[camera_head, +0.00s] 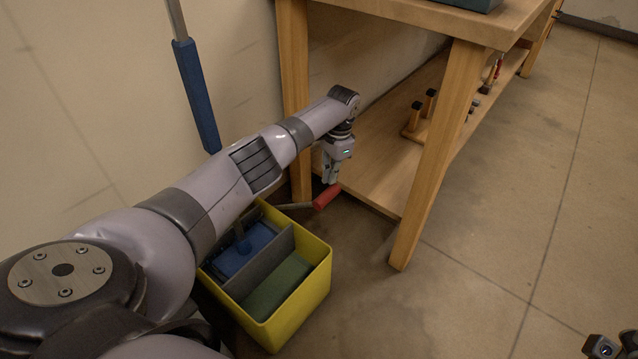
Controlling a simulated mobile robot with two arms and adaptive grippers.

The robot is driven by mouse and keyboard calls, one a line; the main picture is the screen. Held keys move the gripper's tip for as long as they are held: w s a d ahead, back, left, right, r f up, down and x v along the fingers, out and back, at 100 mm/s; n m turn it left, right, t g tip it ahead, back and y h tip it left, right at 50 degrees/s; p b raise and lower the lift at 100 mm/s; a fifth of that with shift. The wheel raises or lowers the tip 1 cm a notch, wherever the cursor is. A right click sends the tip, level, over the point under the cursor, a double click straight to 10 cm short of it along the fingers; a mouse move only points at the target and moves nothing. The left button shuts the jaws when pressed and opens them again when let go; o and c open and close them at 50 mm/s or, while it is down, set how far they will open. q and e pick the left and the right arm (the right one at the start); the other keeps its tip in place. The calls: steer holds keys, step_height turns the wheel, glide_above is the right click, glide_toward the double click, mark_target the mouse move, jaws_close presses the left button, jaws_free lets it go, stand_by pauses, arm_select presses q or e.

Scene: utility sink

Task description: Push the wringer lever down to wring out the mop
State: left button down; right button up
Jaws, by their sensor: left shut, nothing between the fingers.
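A yellow mop bucket (322,268) stands on the floor, partly behind my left arm. A grey divider splits it, with a blue part (242,250) on the far left side and a dull green surface (280,287) on the near right side. The wringer lever ends in a red grip (326,197) that sticks out to the right beyond the bucket's far rim. My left gripper (331,181) is shut and empty, pointing down just above the red grip; I cannot tell if they touch. The mop handle with its blue sleeve (196,95) rises behind my arm. A piece of my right gripper (606,346) shows at the bottom right corner.
The wall is at the left. The floor (520,220) at the right is clear.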

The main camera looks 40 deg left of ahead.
arm_select(q)
step_height(320, 180, up, 12)
steer(key=w, duration=0.1)
steer(key=shift+d, duration=0.2)
stand_by(0.3)
stand_by(0.8)
